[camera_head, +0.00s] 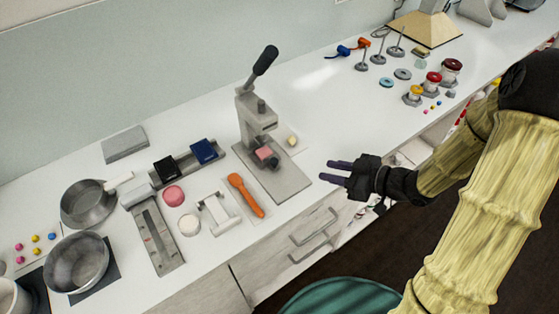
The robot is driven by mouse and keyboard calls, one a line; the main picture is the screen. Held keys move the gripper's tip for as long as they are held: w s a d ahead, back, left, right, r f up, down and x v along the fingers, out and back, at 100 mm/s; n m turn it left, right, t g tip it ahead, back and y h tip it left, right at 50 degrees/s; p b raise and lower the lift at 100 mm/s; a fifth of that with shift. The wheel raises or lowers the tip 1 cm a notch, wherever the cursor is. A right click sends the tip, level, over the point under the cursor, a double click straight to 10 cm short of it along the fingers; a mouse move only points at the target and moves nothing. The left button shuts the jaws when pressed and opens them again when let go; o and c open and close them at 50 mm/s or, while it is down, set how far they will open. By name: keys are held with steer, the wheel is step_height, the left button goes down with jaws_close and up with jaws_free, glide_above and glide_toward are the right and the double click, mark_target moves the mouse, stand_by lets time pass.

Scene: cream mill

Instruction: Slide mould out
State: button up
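A grey hand press (257,122) with a black-knobbed lever stands on a grey base plate (287,187) in the middle of the counter. Under its head sits a small pink block (264,153), apparently the mould or its contents, with a dark grey part beside it. I cannot tell the mould's exact outline at this size. My gripper (326,171) is to the right of the press, near the counter's front edge. Its two dark fingers point left towards the press, with a narrow gap between them. It is open and empty, apart from the press and the block.
Left of the press lie an orange spoon (246,194), a white stand (217,213), pink and white discs, a grey slide rail (160,238) and metal pans (76,262). Jars (433,82) stand far right.

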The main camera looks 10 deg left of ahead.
mark_target(275, 161)
steer(key=p+x, duration=0.1)
steer(key=x, duration=1.6)
steer(key=shift+s+f, duration=0.1)
steer(key=shift+f, duration=0.05)
jaws_close()
